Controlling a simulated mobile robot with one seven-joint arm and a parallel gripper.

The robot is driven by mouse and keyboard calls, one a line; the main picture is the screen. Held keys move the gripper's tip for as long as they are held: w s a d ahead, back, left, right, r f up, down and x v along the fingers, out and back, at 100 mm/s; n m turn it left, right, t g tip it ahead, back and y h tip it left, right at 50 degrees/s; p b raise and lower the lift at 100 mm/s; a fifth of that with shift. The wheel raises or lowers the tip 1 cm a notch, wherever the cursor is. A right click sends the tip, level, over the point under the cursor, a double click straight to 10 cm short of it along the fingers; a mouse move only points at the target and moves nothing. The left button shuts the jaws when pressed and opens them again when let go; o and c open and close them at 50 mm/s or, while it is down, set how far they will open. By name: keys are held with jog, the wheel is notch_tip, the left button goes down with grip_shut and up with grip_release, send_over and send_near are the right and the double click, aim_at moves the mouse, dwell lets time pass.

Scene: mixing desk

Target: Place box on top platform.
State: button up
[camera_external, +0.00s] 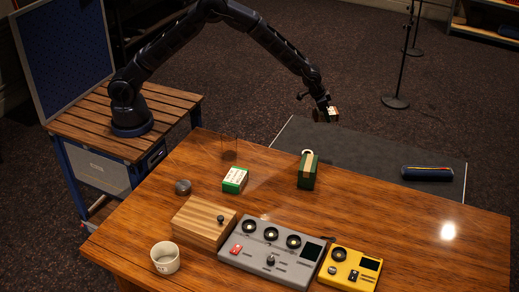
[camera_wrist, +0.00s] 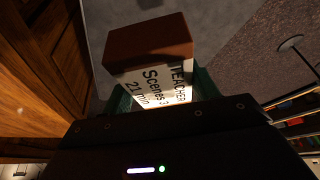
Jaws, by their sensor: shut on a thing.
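My gripper (camera_external: 323,112) is shut on a small reddish-brown box (camera_external: 333,114) and holds it in the air beyond the far edge of the desk. In the wrist view the box (camera_wrist: 148,52) shows a brown side and a white label reading "TEACHER", "Scenes 3" and "21 min". Green fingers flank the box there, and their tips are partly hidden by it. A dark, flat platform-like surface (camera_external: 380,165) lies behind the desk, below and to the right of the gripper. I cannot tell its height or whether it is the top platform.
The wooden desk (camera_external: 420,225) holds a green-and-white box (camera_external: 235,180), a dark green box (camera_external: 307,172), a wooden box (camera_external: 195,228), a mug (camera_external: 165,258), a grey mixer (camera_external: 270,255) and a yellow device (camera_external: 350,270). A dark blue case (camera_external: 427,173) lies on the dark surface.

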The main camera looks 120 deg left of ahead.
jog(key=s+a+f+n, duration=0.1)
jog(key=s+a+f, duration=0.1)
jog(key=s+a, duration=0.35)
jog(key=s+a+f+n+y, duration=0.1)
jog(key=s+a+f, duration=0.15)
jog(key=a, duration=0.65)
jog(key=s+a+f+n, duration=0.1)
jog(key=s+a+f, duration=0.25)
jog(key=a, duration=0.35)
send_near(314, 134)
jog(key=shift+g, duration=0.3)
jog(key=x, duration=0.6)
jog(key=shift+w+a, duration=0.1)
jog(key=shift+w, duration=0.15)
jog(key=shift+f, duration=0.2)
jog(key=o, duration=1.1)
jog(key=shift+c, duration=0.2)
